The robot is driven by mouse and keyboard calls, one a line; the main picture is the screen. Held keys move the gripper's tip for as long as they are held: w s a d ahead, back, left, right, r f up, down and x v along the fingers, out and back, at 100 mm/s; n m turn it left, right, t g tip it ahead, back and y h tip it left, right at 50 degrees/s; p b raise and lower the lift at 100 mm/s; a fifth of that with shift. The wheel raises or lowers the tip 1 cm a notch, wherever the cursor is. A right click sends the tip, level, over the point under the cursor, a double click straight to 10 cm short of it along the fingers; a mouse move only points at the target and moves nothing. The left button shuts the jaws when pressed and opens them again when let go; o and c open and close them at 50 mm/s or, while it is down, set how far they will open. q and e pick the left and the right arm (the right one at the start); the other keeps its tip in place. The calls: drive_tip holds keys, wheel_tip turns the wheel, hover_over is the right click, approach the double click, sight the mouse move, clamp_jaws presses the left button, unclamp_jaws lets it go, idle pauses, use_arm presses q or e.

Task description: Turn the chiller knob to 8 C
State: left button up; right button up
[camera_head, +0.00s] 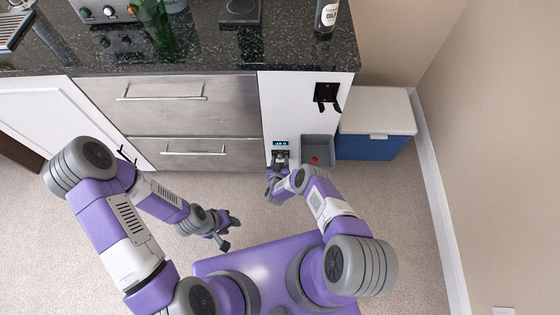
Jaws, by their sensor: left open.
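The chiller knob sits on the white side panel (290,105) below a small lit display (280,143); my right gripper covers the knob and its digits are too small to read for sure. My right gripper (280,158) is up against the panel just under the display, at the knob's place. Whether its fingers are closed on the knob cannot be told. My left gripper (229,232) is open and empty above the carpet, left of the panel and well clear of the drawers.
A grey tray (318,145) with a red item is fixed right of the display. A black bracket (326,97) sticks out above it. A blue cooler box (372,146) stands at the right. Bottles stand on the dark counter (210,50). Carpet before the drawers is clear.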

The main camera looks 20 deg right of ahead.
drive_tip(key=shift+o, duration=0.5)
drive_tip(key=shift+s+a+r, duration=0.15)
drive_tip(key=shift+s, duration=0.1)
drive_tip(key=p+v, duration=0.3)
drive_tip(key=v, duration=0.4)
